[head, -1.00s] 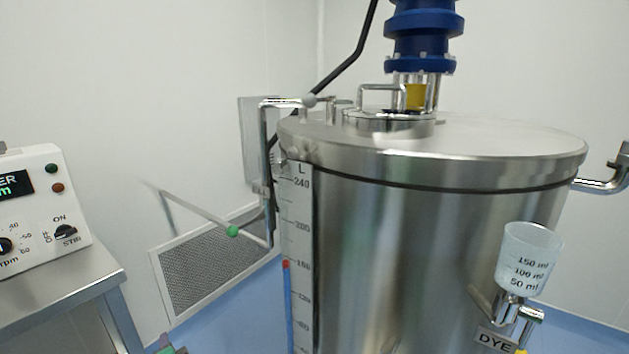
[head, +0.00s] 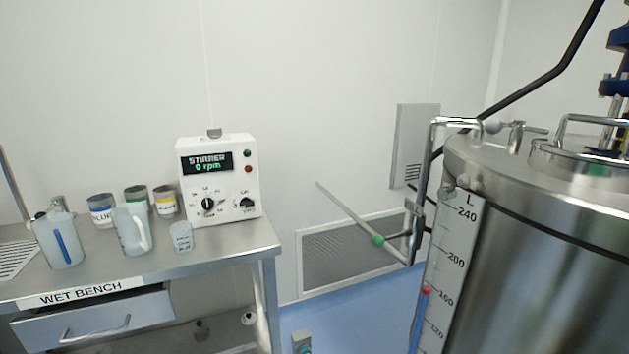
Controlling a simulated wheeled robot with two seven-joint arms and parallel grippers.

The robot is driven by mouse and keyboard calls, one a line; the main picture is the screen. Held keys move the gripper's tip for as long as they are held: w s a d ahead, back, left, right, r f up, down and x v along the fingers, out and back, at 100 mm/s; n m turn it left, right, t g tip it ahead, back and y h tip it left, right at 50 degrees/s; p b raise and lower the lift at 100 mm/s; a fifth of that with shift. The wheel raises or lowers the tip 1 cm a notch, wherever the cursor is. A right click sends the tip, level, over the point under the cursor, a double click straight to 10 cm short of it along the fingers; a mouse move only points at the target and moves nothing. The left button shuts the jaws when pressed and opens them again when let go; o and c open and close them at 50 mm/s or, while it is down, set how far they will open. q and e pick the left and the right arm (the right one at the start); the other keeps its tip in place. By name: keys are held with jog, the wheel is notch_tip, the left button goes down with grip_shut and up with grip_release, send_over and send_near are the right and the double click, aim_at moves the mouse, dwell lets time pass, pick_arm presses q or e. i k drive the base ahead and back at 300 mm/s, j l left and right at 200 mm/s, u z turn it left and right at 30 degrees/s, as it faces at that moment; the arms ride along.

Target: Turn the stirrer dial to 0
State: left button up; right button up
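The white stirrer control box (head: 218,180) stands on the right end of the wet bench in the head view. Its display (head: 206,162) reads "STIRRER 0 rpm". Below it is the black stirrer dial (head: 208,204), ringed by small numbers. The dial's pointer is too small to read surely. To its right is a black on/off switch knob (head: 245,203), whose setting I cannot make out. Neither of my grippers is in view.
The steel wet bench (head: 262,243) carries jugs (head: 132,230), a small beaker (head: 181,237) and several paint-like tins (head: 101,210) left of the box. A large steel tank (head: 540,270) stands at the right. Blue floor (head: 350,310) lies between bench and tank.

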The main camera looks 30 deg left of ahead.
aim_at(207, 203)
jog(key=u, duration=1.6)
